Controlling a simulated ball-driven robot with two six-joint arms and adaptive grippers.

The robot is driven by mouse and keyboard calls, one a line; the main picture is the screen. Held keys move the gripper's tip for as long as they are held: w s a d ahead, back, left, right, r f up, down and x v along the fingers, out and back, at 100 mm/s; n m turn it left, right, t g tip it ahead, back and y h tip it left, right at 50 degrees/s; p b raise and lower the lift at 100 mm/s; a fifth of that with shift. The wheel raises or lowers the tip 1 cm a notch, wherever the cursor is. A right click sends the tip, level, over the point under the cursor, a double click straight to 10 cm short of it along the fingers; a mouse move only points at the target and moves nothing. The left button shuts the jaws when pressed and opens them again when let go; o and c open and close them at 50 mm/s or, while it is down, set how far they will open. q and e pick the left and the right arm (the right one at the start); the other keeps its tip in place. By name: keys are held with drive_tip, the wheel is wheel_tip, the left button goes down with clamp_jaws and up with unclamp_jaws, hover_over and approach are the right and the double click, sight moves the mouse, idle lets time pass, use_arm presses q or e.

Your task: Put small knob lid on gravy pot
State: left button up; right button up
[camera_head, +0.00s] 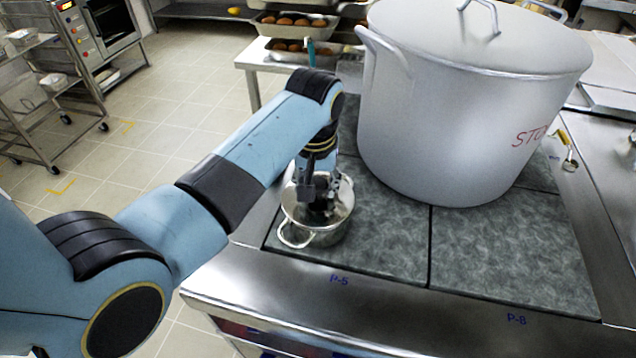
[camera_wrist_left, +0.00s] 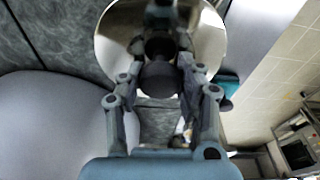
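The gravy pot (camera_head: 322,236) is a small steel pot with side handles, at the front left of the cooktop. The small knob lid (camera_wrist_left: 207,32) is a shiny round disc with a dark knob (camera_wrist_left: 158,76); it mirrors the fingers in the left wrist view. My left gripper (camera_head: 320,195) points down over the pot, its fingers on both sides of the knob, seemingly shut on it. The lid is at the pot's mouth; whether it rests on the rim or hangs just above, I cannot tell. My right gripper is not in view.
A large lidded stockpot (camera_head: 470,110) stands close behind and right of the gravy pot. The cooktop plate (camera_head: 520,255) at the front right is bare. Trays of brown food (camera_head: 290,32) stand on a table at the back. A rack (camera_head: 45,95) stands far left.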

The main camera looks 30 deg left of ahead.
use_arm(q)
drive_tip(key=o, duration=0.4)
drive_tip(key=shift+o, duration=0.3)
